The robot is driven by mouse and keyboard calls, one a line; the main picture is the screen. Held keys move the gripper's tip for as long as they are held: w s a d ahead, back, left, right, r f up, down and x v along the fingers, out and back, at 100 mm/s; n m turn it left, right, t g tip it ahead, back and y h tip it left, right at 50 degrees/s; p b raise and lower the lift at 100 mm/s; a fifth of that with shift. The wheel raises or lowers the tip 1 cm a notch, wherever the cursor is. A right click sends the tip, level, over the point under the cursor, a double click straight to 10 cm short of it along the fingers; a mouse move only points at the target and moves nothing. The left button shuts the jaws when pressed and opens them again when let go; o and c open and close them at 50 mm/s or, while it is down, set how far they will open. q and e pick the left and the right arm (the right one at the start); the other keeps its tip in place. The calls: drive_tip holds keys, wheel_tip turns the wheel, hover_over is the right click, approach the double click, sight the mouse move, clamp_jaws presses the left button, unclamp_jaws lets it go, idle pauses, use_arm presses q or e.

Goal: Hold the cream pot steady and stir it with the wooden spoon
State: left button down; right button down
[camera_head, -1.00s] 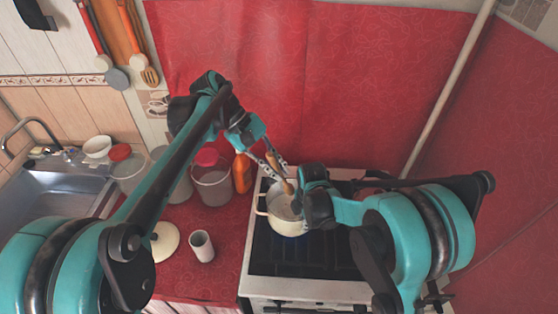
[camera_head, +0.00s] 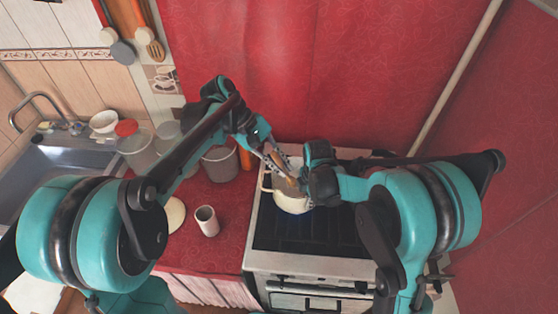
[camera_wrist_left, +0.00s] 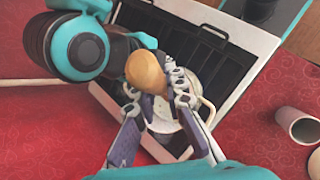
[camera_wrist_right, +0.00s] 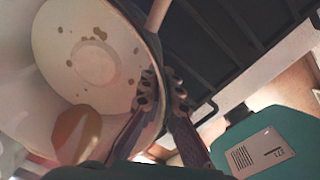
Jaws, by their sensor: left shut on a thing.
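The cream pot (camera_head: 290,203) stands on the stove, its speckled inside (camera_wrist_right: 85,30) filling the left of the right wrist view. My left gripper (camera_head: 278,162) is shut on the wooden spoon (camera_head: 292,183) above the pot. The spoon's rounded end (camera_wrist_left: 145,72) shows between its fingers in the left wrist view. A wooden part of the spoon (camera_wrist_right: 78,135) shows against the pot's inside in the right wrist view. My right gripper (camera_wrist_right: 162,88) is at the pot's right side, fingers close together beside a pinkish bar at the rim; whether they grip it is unclear.
The stove (camera_head: 300,262) has a dark grate with free room right of the pot. A pale cup (camera_head: 206,221) stands on the red counter to the left. Canisters (camera_head: 220,163) stand behind it, partly hidden by my left arm. A sink (camera_head: 60,170) is at far left.

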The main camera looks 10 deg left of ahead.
sight(288, 174)
use_arm(q)
drive_tip(key=shift+w+d+f, duration=0.25)
drive_tip(key=shift+w+f, duration=0.2)
drive_tip(key=shift+f, duration=0.7)
drive_tip(key=shift+w+d+f, duration=0.25)
drive_tip(key=shift+w+f, duration=0.15)
drive_tip(key=shift+f, duration=0.8)
drive_tip(key=shift+w+d+f, duration=0.25)
drive_tip(key=shift+w+f, duration=0.2)
drive_tip(key=shift+f, duration=0.7)
drive_tip(key=shift+d, duration=0.15)
